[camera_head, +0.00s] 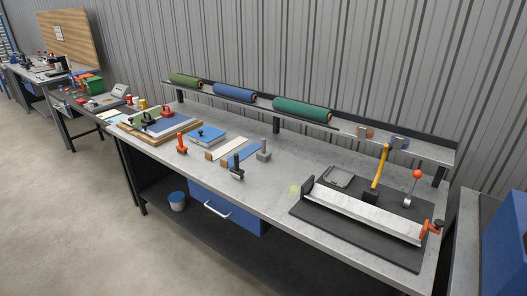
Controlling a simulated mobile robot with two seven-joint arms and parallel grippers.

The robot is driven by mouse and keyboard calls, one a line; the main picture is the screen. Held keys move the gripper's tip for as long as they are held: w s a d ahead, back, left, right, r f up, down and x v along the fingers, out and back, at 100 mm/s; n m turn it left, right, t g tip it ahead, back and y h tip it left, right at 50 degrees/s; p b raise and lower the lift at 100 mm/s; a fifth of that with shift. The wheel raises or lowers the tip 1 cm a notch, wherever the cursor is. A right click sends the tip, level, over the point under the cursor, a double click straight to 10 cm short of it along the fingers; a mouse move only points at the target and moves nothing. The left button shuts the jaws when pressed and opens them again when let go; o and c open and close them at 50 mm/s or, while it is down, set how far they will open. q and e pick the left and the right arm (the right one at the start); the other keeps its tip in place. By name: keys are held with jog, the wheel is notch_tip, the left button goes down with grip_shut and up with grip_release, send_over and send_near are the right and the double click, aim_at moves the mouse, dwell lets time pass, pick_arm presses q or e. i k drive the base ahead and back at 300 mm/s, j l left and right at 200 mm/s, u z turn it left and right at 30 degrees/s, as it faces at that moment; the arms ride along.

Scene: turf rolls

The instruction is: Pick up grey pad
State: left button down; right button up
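A long grey workbench (262,182) stands along the corrugated wall in the head view. A small flat grey piece (338,176), which may be the grey pad, lies on the bench behind the long pale bar (365,212). It is small, and I cannot tell its exact make. The bar sits on a dark base plate (340,235) at the right end of the bench. Neither of my grippers shows in this view.
A yellow lever (381,166) and a red-knobbed lever (413,187) stand right of the grey piece. Green and blue rolls (302,109) lie on the back shelf. Clamps, a blue pad (206,134) and boards fill the left side. Open floor (60,200) lies in front.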

aim_at(265, 156)
jog(key=i+j+z, duration=0.15)
jog(key=i+j, duration=0.75)
